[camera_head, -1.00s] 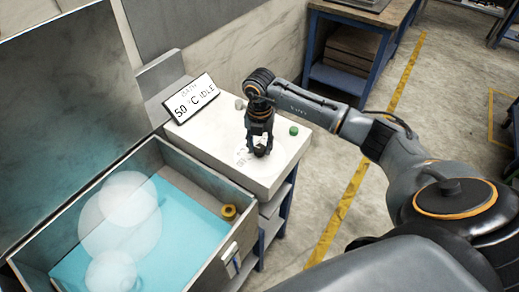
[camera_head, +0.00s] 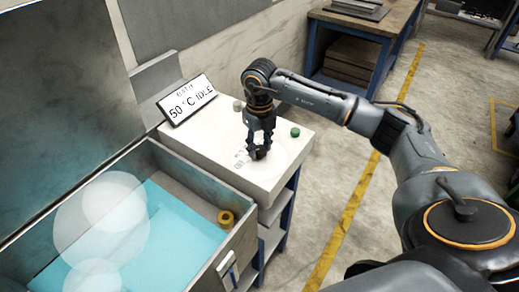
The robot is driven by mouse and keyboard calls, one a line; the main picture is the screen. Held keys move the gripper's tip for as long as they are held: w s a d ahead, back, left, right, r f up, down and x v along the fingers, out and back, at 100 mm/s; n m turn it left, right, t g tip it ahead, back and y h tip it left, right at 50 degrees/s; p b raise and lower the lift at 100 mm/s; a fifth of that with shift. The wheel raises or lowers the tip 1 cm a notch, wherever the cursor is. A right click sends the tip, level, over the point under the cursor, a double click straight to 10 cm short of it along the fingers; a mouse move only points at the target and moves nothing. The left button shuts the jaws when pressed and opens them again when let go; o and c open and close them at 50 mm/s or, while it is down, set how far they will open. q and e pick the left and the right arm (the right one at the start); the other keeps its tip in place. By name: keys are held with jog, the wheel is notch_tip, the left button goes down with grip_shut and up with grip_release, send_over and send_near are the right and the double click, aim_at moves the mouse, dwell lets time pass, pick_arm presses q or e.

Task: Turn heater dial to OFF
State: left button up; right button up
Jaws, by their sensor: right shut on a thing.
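The heater's white control box (camera_head: 275,182) stands beside the bath. My right gripper (camera_head: 258,153) points down over its top and is shut on the small dark dial (camera_head: 260,153), which the fingers mostly hide. Faint printed marks show on the box top just left of the dial, too small to read. A tilted display (camera_head: 188,100) at the back of the box reads "BATH 50 °C IDLE". My left gripper is not in view.
A green button (camera_head: 295,132) and a grey knob (camera_head: 238,105) sit on the box top. The open bath (camera_head: 165,225) with blue liquid and pale round shapes lies at left, a brass fitting (camera_head: 226,218) in its corner. A workbench (camera_head: 360,40) stands behind.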

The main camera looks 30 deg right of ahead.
aim_at(260, 149)
jog(key=shift+n, duration=0.5)
jog(key=o, duration=1.2)
notch_tip(260, 149, up, 12)
jog(key=shift+r, duration=0.1)
